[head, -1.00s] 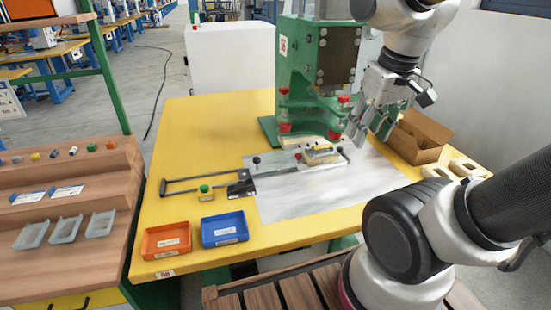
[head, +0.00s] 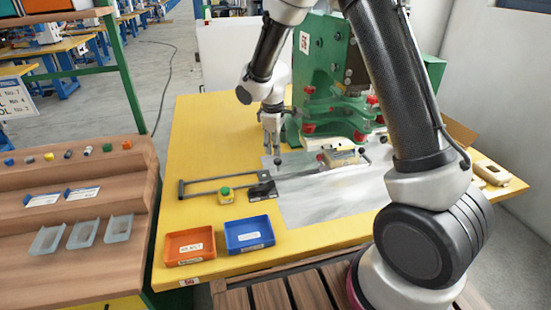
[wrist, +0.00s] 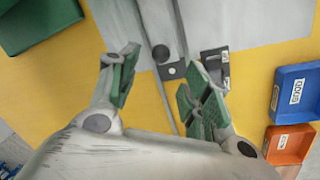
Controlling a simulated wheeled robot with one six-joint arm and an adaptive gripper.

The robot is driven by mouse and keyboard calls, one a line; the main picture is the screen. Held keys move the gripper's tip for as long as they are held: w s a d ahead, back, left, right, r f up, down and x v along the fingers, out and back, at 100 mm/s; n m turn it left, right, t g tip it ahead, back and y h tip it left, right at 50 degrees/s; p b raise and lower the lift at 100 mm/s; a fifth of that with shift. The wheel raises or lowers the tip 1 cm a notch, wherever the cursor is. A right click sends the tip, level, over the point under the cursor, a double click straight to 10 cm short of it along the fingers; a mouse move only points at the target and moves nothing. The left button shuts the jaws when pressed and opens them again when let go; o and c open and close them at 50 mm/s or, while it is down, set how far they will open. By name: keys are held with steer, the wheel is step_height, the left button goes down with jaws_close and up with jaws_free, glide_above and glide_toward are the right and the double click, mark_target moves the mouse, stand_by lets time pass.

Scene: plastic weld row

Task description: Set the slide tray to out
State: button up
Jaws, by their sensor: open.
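The slide tray (head: 303,165) sits at the press end of its long rails (head: 212,179), with a pale fixture block (head: 343,157) on it. Its black round knob (wrist: 160,53) shows in the wrist view, between and ahead of my fingertips. My gripper (head: 272,150) is above the knob end of the tray in the head view. In the wrist view my gripper (wrist: 163,88) is open and empty, one green-padded finger on each side of a rail. It appears apart from the knob. A dark bracket (head: 262,188) sits beside the rails.
The green press (head: 325,75) stands behind the tray. The rails' left end lies over clear yellow table (head: 200,130).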

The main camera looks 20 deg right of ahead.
mark_target(278, 159)
steer(key=f, duration=0.5)
steer(key=w+d+f, duration=0.1)
steer(key=f, duration=0.1)
steer(key=shift+f, duration=0.25)
steer(key=shift+c, duration=0.2)
jaws_close()
